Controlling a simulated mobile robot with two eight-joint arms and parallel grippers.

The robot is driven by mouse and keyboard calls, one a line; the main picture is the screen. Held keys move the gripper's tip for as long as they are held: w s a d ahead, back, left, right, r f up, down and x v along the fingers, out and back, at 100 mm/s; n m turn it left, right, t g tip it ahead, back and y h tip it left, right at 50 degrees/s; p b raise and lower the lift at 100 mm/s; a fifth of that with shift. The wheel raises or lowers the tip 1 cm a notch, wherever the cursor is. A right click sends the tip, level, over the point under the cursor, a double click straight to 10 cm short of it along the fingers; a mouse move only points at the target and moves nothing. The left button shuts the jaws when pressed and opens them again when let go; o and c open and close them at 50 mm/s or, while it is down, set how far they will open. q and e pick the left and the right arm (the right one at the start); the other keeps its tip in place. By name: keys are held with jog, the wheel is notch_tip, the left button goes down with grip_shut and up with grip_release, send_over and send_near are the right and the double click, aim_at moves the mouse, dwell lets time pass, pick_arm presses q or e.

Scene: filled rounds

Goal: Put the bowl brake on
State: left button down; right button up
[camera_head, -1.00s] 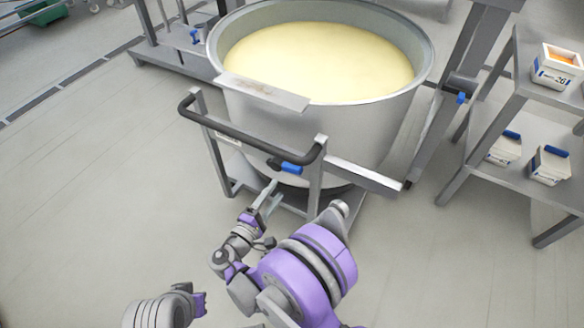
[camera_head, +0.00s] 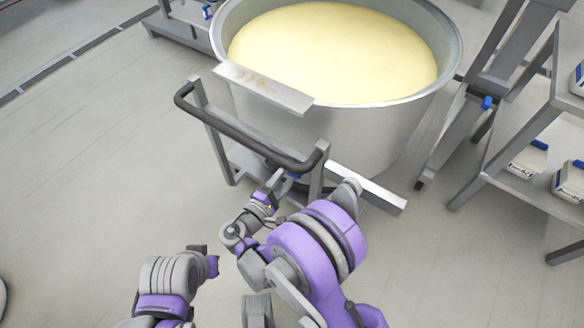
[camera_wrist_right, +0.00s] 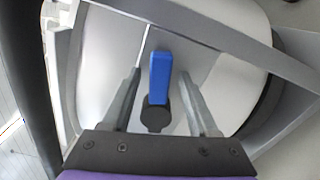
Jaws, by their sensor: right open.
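The bowl (camera_head: 400,125) is a large steel vat of pale yellow dough on a wheeled frame with a dark push handle (camera_head: 250,138). The brake is a blue lever (camera_wrist_right: 160,76) on a dark round pivot (camera_wrist_right: 155,115), low on the frame. In the head view the lever is mostly hidden behind the handle and my right gripper (camera_head: 274,186). In the right wrist view that gripper (camera_wrist_right: 160,84) is open, with the lever between its fingers and a gap on either side.
A steel plate (camera_head: 262,88) sits at the bowl's near rim. The frame's post and a flat bar (camera_head: 370,190) lie right of the lever. A steel shelf rack (camera_head: 520,175) with white tubs stands at the right.

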jog(key=shift+s, duration=0.1)
jog(key=shift+a, duration=0.1)
jog(key=shift+c, duration=0.7)
grip_shut()
jog(key=shift+r, duration=0.1)
dwell(0.4)
